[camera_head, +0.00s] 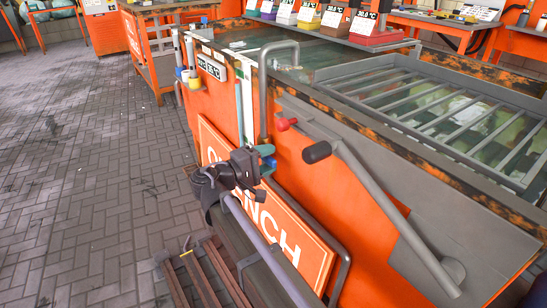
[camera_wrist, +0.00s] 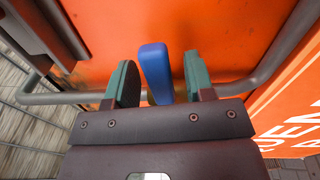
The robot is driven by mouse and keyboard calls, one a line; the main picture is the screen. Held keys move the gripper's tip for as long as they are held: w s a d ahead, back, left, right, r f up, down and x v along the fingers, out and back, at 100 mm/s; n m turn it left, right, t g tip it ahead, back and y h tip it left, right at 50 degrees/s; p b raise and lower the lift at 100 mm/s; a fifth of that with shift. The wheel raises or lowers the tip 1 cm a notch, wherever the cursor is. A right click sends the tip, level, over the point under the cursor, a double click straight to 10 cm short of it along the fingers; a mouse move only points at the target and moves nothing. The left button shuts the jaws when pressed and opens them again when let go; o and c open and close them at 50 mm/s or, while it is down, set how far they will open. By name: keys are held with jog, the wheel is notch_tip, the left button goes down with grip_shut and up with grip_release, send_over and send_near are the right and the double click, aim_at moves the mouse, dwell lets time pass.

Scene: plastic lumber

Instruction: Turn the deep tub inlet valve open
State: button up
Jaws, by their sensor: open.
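A blue valve handle (camera_wrist: 156,72) stands between the two teal fingers of my gripper (camera_wrist: 158,82) in the wrist view. The fingers are open, with a visible gap on each side of the handle. In the head view, my gripper (camera_head: 267,160) is at the orange tub's front panel (camera_head: 292,185), below the bent grey pipe (camera_head: 264,90). A small part of the blue handle (camera_head: 270,163) shows between the fingertips there. The valve body and the handle's base are mostly hidden.
A grey pipe rail (camera_wrist: 60,98) crosses behind the fingers. A sign board (camera_head: 285,235) stands below. Paved floor (camera_head: 90,170) is open at left.

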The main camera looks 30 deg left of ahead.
jog(key=shift+x, duration=1)
jog(key=shift+c, duration=0.2)
grip_shut()
